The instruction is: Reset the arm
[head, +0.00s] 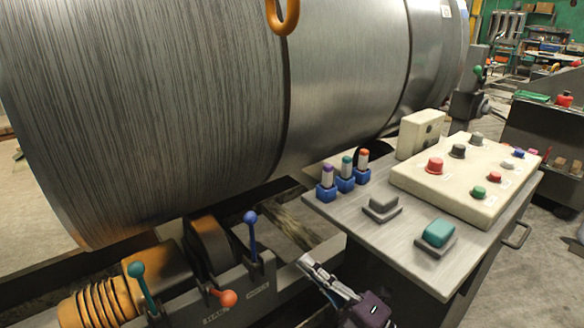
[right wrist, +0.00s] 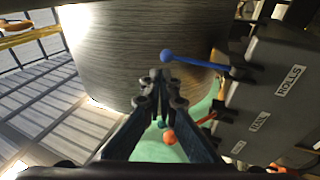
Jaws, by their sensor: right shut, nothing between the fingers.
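My right gripper (head: 307,263) shows in the head view at the lower middle, reaching up and left from its purple wrist. It is to the right of the lever box and left of the control desk. In the right wrist view its fingertips (right wrist: 160,80) meet with nothing between them. The blue-knobbed lever (head: 249,217) stands upright to the left of the gripper; in the wrist view its blue knob (right wrist: 166,57) appears just above the fingertips. Whether they touch there cannot be told; the head view shows them apart. My left gripper is not in view.
A large metal cylinder (head: 340,75) fills the upper left. The desk (head: 365,232) at right holds a button panel (head: 437,195), a teal button (head: 438,233) and several blue holders (head: 326,191).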

